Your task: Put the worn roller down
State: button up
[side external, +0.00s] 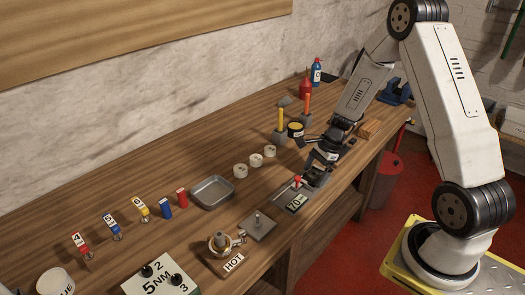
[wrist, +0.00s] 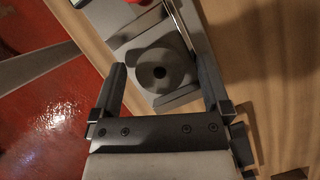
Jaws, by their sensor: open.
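In the wrist view, a round dark-grey roller (wrist: 152,72) with a dark centre hole lies between the fingers of my gripper (wrist: 162,68). I take it for the worn roller. The fingers are open, one on each side, with visible gaps to the roller. The roller appears to rest on a grey fixture (wrist: 190,97). In the side external view my gripper (side external: 318,168) is low over the bench, at the far end of the fixture with a red knob (side external: 297,180) and a "70" label (side external: 296,202). The roller cannot be made out clearly there.
Several things stand on the wooden bench: pale rollers (side external: 240,171), a shallow metal tray (side external: 228,197), a plate with a post (side external: 258,224), a device labelled HOT (side external: 220,243), and a yellow-topped holder (side external: 280,121).

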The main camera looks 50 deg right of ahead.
jog(key=shift+r, duration=0.1)
jog(key=v, duration=1.2)
dwell(0.5)
jog(key=s+a+n+h, duration=0.2)
jog(key=s+a+n, duration=0.1)
jog(key=a+n, duration=0.7)
jog(key=s+a+n+h, duration=0.2)
jog(key=s+a+n, duration=0.1)
jog(key=a+n, duration=0.6)
jog(key=n, duration=0.3)
jog(key=shift+s+a+t, duration=0.25)
jog(key=shift+a+t, duration=0.15)
